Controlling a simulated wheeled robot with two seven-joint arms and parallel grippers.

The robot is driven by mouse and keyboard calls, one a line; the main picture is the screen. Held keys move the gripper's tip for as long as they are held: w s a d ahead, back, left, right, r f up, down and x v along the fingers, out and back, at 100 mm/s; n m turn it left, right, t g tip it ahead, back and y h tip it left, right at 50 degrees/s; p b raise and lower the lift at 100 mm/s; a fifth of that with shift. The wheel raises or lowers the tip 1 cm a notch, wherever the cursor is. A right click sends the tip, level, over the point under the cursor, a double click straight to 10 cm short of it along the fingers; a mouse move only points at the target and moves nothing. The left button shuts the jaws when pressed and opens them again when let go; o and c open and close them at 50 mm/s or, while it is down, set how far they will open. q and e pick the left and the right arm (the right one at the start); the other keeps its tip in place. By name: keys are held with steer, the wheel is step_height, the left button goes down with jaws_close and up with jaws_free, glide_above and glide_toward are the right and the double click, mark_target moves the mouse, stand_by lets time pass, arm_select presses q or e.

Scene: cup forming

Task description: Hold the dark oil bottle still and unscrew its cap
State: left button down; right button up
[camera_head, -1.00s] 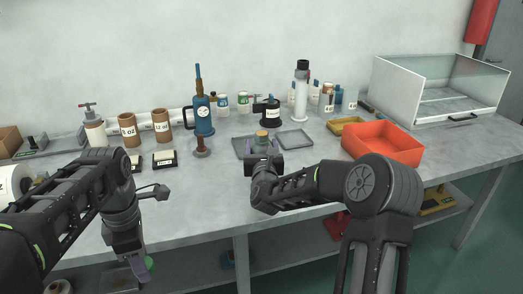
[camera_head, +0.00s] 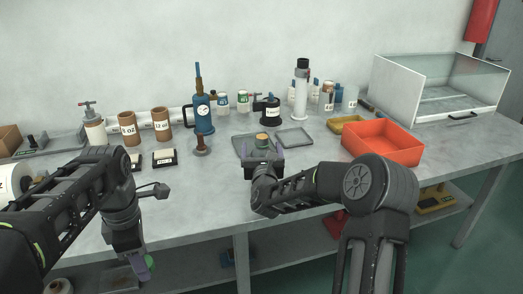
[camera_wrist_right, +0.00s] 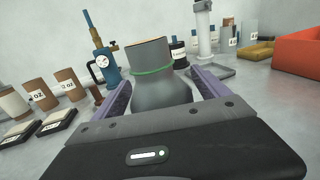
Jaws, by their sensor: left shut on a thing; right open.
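A dark grey bottle (camera_head: 262,141) with a brownish top stands at the grey tray near the middle of the bench. In the right wrist view the bottle (camera_wrist_right: 160,92) shows a green ring around its neck. I cannot tell whether a cap is on it. My right gripper (camera_head: 264,155) is open, with its purple fingers on either side of the bottle and gaps beside it. My left gripper (camera_head: 142,264) is low at the front left, away from the bottle. It is shut on a small green thing (camera_head: 150,262), mostly hidden.
A grey tray (camera_head: 294,137) lies right of the bottle. A blue pump (camera_head: 202,117) and a brown-handled stamp (camera_head: 200,144) stand left of it. An orange bin (camera_head: 382,141) stands to the right, a clear-sided box (camera_head: 440,90) behind it. The front middle bench is clear.

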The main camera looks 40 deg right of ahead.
arm_select(q)
steer(key=shift+r, duration=0.15)
arm_select(e)
steer(key=shift+r, duration=0.1)
arm_select(q)
step_height(320, 180, down, 2)
steer(key=shift+f+b, duration=0.1)
steer(key=shift+b, duration=0.85)
arm_select(e)
steer(key=v, duration=1.2)
steer(key=shift+s, duration=0.1)
